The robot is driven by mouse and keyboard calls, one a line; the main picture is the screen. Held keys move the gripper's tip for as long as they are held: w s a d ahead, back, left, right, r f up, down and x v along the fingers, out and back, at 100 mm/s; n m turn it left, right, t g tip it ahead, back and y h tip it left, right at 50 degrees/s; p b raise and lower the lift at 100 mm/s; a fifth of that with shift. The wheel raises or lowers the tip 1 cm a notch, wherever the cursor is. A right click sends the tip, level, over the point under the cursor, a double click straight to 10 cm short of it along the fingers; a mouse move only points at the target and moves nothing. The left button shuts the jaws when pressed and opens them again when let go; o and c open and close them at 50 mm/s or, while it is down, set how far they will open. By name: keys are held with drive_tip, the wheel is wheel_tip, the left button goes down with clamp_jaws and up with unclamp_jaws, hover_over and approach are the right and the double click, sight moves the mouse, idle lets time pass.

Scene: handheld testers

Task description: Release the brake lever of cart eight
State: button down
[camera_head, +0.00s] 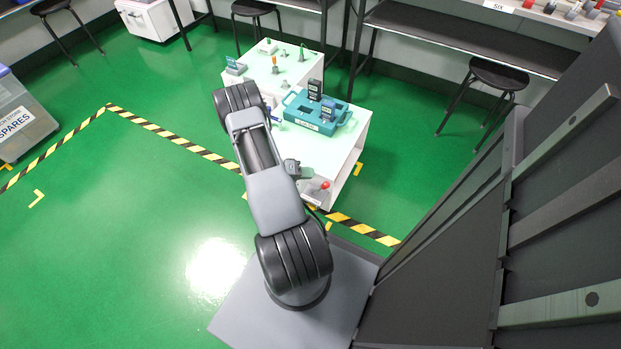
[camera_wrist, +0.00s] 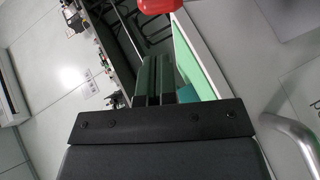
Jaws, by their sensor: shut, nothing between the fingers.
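A white cart (camera_head: 351,135) with a pale green top stands in the middle of the head view. A red knob (camera_head: 325,185), seemingly the brake lever's, sits at its near end, just right of my arm. The wrist view shows a red rounded end (camera_wrist: 155,5) at the top edge, beyond and apart from my fingertips. My gripper (camera_wrist: 166,68) is shut and empty, with its dark fingers together below the red end. In the head view my arm covers most of the gripper and part of the cart's near end. No number eight is readable.
A teal case (camera_head: 301,116) with handheld testers lies on the cart, with small parts on the white surface behind. A silver curved handle (camera_wrist: 298,140) is at the wrist view's right. Stools (camera_head: 497,75) and benches line the back.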

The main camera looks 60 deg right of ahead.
drive_tip(key=p+v, duration=0.2)
drive_tip(key=v, duration=0.8)
drive_tip(key=shift+s+r, duration=0.2)
drive_tip(key=shift+r, duration=0.1)
drive_tip(key=shift+d, duration=0.1)
drive_tip(key=w+a+r+n+t+y+p, duration=0.15)
drive_tip(key=a+r+p, duration=0.3)
drive_tip(key=r, duration=0.75)
drive_tip(key=w+a+r+n+t+y+p, duration=0.15)
drive_tip(key=w+a+r+t+p, duration=0.35)
drive_tip(key=r, duration=0.6)
drive_tip(key=a+r+n+y+p, duration=0.1)
drive_tip(key=a+r+n+p, duration=0.15)
drive_tip(key=r+p, duration=0.65)
drive_tip(key=s+a+r+n+t+y+p, duration=0.1)
drive_tip(key=a+r+n+t+p, duration=0.1)
drive_tip(key=a+r, duration=0.3)
drive_tip(key=s+a+r+n+t+y+p, duration=0.2)
drive_tip(key=a+r+p, duration=0.3)
drive_tip(key=r, duration=0.9)
drive_tip(key=s+a+r+n+t+y+p, duration=0.1)
drive_tip(key=a+r+n+t+y+p, duration=0.1)
drive_tip(key=a+r, duration=0.4)
wheel_tip(320, 180, up, 4)
drive_tip(key=n+t+p, duration=0.1)
drive_tip(key=t+p, duration=0.1)
drive_tip(key=shift+s+a+r+n+t, duration=0.2)
drive_tip(key=shift+s+a+n+t, duration=0.05)
drive_tip(key=shift+s+n+t, duration=0.15)
drive_tip(key=shift+s, duration=0.1)
